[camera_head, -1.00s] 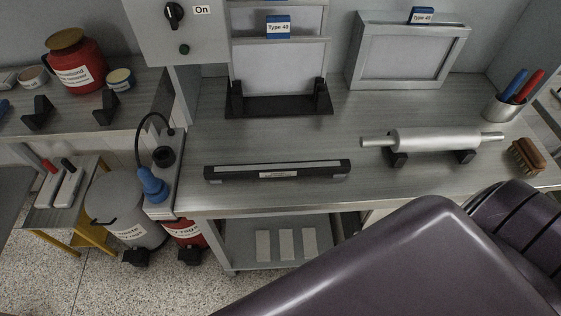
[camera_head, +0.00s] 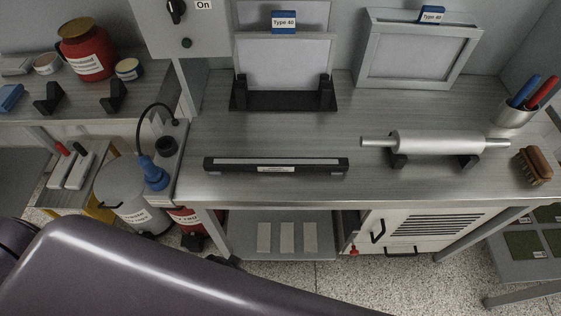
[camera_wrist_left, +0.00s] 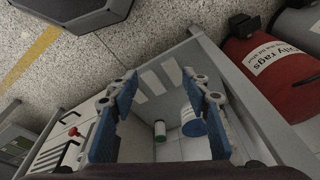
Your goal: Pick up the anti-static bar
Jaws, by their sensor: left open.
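The anti-static bar (camera_head: 276,166) is a long dark bar with a pale strip and a small label. It lies flat near the front edge of the metal workbench (camera_head: 340,185) in the head view. My left gripper (camera_wrist_left: 160,112) shows in the left wrist view with its two blue-padded fingers wide apart and nothing between them. Beyond the fingers are a lower shelf and floor; the bar is not in that view. In the head view an arm link of mine crosses the bottom left, and no gripper shows there. My right gripper is in neither view.
A metal roller (camera_head: 435,142) on black supports, a brush (camera_head: 532,166) and a pen cup (camera_head: 514,112) stand right of the bar. Framed screens (camera_head: 418,55) stand behind. A blue plug (camera_head: 153,172) with a cable is at the left. Bench surface around the bar is clear.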

